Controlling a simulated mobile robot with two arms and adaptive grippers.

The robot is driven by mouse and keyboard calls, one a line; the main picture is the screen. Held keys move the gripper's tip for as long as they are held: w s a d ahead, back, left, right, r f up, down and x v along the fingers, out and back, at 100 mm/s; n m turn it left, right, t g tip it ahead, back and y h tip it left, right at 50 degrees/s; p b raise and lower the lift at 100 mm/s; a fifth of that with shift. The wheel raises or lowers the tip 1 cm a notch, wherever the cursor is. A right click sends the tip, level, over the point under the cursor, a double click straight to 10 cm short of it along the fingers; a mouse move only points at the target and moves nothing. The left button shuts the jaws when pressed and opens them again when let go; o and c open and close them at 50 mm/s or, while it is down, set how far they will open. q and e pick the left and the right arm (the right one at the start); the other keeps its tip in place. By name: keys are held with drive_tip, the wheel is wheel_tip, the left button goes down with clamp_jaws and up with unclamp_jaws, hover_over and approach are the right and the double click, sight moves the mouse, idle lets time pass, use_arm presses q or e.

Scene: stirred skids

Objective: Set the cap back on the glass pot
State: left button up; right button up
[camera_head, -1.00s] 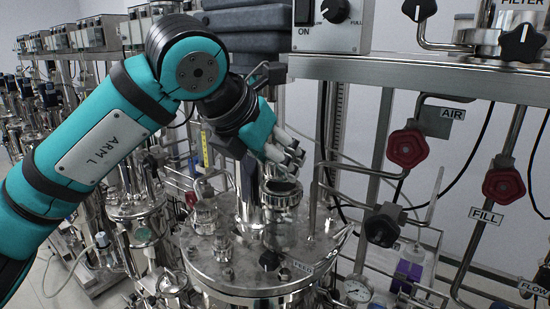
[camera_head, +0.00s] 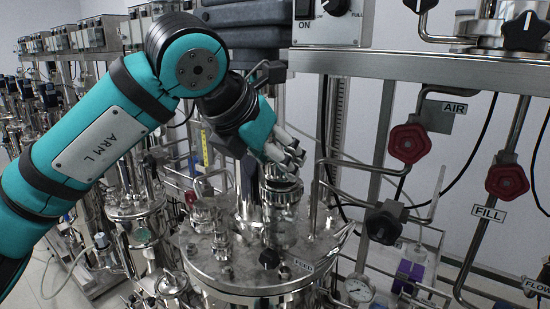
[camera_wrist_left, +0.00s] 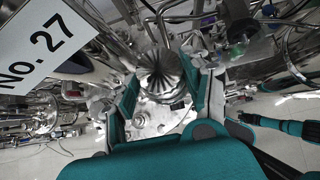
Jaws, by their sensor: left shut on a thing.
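The glass pot (camera_head: 283,232) stands on the round steel lid of the vessel, near the FEED label. My left gripper (camera_head: 287,158) comes down over it from the upper left. It is shut on a ribbed metal cap, whose fluted top shows between the teal fingers in the left wrist view (camera_wrist_left: 158,68). In the head view the cap (camera_head: 283,183) is at the mouth of the pot, just below the fingertips. Whether it is fully seated or level there, I cannot tell.
The steel vessel lid (camera_head: 215,268) carries several fittings around the pot. Bent pipes and a red AIR valve (camera_head: 409,143) stand to the right. A control box (camera_head: 331,24) and a steel beam are above. More vessels crowd the left.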

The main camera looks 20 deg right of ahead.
use_arm(q)
drive_tip(key=shift+f+b, duration=0.6)
drive_tip(key=shift+f, duration=0.1)
idle(1.1)
drive_tip(key=o, duration=1.5)
drive_tip(key=v, duration=1.2)
